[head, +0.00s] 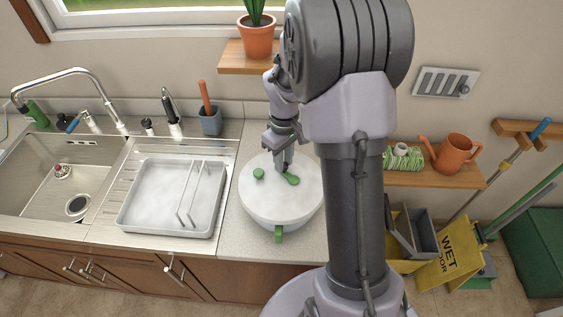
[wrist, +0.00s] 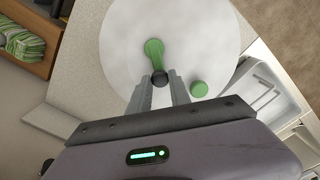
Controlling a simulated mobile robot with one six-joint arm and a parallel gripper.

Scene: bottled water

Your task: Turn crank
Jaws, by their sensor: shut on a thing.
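A round white bowl with a flat white lid (head: 281,190) stands on the counter. The lid carries a green crank (head: 292,180) and a separate green knob (head: 259,173). A green handle (head: 279,233) shows at the bowl's front. In the wrist view the green crank (wrist: 154,48) ends in a dark round grip (wrist: 159,79). My gripper (wrist: 161,82) is shut on this dark grip from above. In the head view my gripper (head: 283,163) comes down over the lid, and its fingertips are partly hidden there.
A white dish rack (head: 150,217) lies left of the bowl beside the sink (head: 55,185). A grey cup with a brush (head: 210,122) stands behind. A shelf at right holds an orange watering can (head: 457,152). A potted plant (head: 258,40) sits on a shelf above.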

